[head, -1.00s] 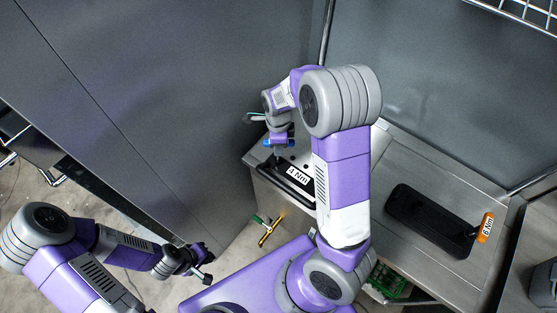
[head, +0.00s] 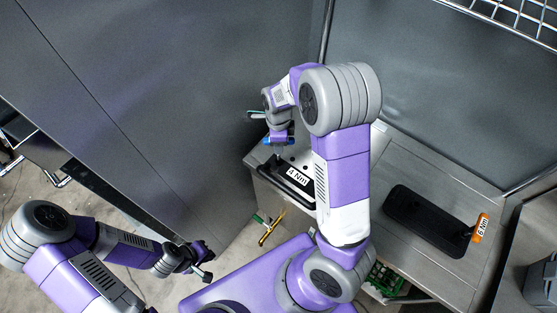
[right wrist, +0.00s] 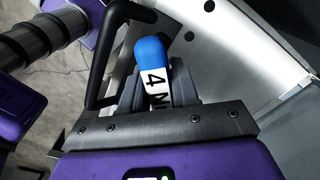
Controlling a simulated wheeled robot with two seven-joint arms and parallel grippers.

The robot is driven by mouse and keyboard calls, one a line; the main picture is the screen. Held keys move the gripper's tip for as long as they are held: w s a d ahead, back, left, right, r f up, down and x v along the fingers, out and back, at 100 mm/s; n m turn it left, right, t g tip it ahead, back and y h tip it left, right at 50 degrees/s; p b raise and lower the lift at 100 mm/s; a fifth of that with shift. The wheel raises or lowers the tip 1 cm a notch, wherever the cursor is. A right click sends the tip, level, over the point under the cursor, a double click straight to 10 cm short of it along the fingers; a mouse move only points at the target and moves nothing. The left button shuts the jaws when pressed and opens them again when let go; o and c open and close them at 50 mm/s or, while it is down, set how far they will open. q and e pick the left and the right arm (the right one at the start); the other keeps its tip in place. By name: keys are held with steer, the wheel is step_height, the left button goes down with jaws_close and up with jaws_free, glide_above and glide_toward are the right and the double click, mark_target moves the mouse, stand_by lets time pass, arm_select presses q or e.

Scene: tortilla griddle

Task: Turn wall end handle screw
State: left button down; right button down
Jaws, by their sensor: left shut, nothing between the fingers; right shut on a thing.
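My right gripper (head: 278,146) is shut on a blue-capped screwdriver (right wrist: 151,72) with a white label that begins with 4. It is over the left end of a worktop, near the wall. A black bar handle (head: 284,192) runs along the worktop's left end, just below the gripper; it also shows in the right wrist view (right wrist: 98,75), left of the screwdriver. The driver's tip and the screw under it are hidden. My left gripper (head: 203,267) is shut and empty, low at the left, away from the worktop.
A white Nm label (head: 298,177) lies beside the handle. An orange 6 Nm screwdriver (head: 481,228) sits at a black tray (head: 410,212) on the worktop (head: 440,175). Grey wall panels (head: 190,90) stand close on the left. My right forearm covers part of the worktop.

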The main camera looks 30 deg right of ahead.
steer(key=shift+r+p, duration=1.15)
steer(key=shift+r, duration=0.25)
steer(key=c, duration=1.5)
jaws_free()
steer(key=shift+f, duration=0.1)
jaws_close()
steer(key=n, duration=1.1)
steer(key=shift+s+a+r+b, duration=0.1)
steer(key=shift+r+b, duration=0.2)
steer(key=shift+b, duration=0.05)
steer(key=n, duration=0.6)
steer(key=shift+r, duration=0.3)
steer(key=n, duration=0.5)
steer(key=r+n, duration=0.1)
steer(key=n, duration=0.1)
